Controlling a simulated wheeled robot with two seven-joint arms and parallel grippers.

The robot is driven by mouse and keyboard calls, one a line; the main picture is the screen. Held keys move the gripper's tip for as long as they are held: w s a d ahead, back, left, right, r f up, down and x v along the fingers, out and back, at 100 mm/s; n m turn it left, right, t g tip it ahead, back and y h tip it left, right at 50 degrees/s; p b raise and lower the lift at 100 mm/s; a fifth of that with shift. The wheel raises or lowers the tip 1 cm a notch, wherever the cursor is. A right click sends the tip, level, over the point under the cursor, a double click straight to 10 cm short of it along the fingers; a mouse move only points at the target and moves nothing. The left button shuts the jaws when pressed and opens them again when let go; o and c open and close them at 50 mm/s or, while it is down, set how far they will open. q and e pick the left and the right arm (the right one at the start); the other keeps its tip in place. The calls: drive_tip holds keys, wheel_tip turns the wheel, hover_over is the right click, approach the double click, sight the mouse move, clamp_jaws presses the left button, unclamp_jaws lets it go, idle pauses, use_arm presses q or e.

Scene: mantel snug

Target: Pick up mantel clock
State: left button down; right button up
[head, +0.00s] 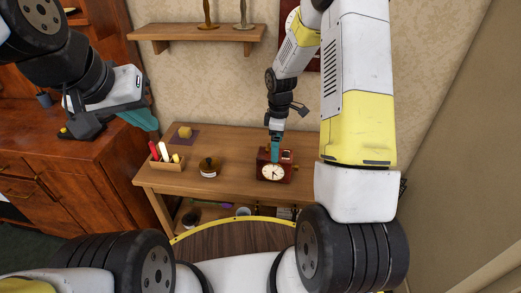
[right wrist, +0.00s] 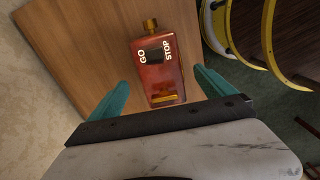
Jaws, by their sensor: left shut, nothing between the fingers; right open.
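The mantel clock (head: 263,172) is a dark red box with a round white dial, standing upright near the right front of the wooden table. In the right wrist view I look down on its red top (right wrist: 172,78), which has a dark GO/STOP window and brass parts. My right gripper (head: 275,150) is over the clock, pointing down. Its teal fingers (right wrist: 163,90) are open and spread on either side of the clock's top, with visible gaps. I cannot tell how far down they reach. My left gripper (head: 148,119) is shut and empty, raised at the left, far from the clock.
The table (head: 232,148) also bears a box of coloured sticks (head: 166,165), a dark round jar (head: 209,167) and a yellow block (head: 185,132) on a purple mat. A wall shelf (head: 195,35) holds candlesticks. A wooden cabinet (head: 60,175) stands left.

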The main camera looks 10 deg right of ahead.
sight(275, 165)
drive_tip(key=f, duration=0.8)
drive_tip(key=shift+w+a, duration=0.1)
drive_tip(key=shift+a, duration=0.15)
drive_tip(key=c, duration=2)
